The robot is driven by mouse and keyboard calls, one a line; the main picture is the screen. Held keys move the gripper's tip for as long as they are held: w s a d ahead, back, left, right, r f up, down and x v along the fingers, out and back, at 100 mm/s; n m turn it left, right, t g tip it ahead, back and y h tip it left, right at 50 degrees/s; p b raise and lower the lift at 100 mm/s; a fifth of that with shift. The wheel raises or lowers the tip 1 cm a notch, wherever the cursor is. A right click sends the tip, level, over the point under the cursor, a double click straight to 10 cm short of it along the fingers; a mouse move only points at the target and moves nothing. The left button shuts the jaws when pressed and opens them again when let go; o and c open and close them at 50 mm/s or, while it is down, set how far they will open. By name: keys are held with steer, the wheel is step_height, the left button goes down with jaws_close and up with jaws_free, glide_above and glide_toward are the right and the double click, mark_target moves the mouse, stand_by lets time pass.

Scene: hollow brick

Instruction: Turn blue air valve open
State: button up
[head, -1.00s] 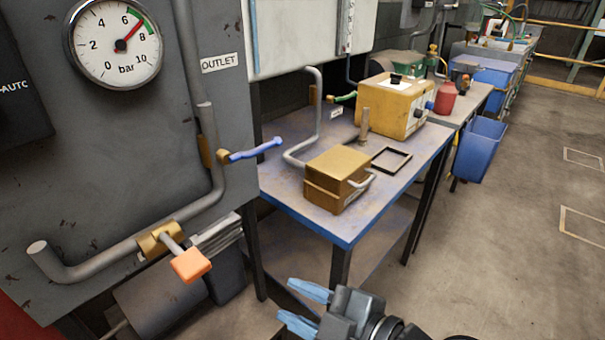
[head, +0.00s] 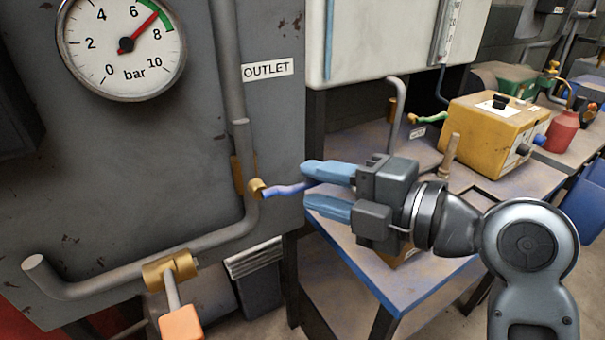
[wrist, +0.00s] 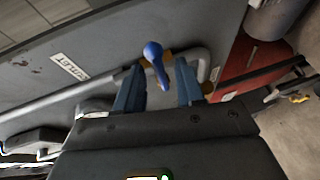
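The blue valve handle (head: 287,190) sticks out to the right from a brass fitting (head: 256,188) on the grey pipe, below the OUTLET label. In the wrist view the blue handle (wrist: 153,62) shows ahead, between the two fingers in the picture. My gripper (head: 316,190) has its two blue fingers apart, pointing left at the handle's free end. In the wrist view my gripper (wrist: 158,85) is open with nothing clearly held.
A gauge (head: 122,45) reads near 7 bar. An orange-handled valve (head: 180,325) sits on the lower pipe. The blue-edged table (head: 350,263) stands behind my gripper, carrying a yellow box (head: 490,133). A green-handled valve (head: 430,118) is farther back.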

mark_target(310, 186)
steer(key=shift+x, duration=2.2)
jaws_close()
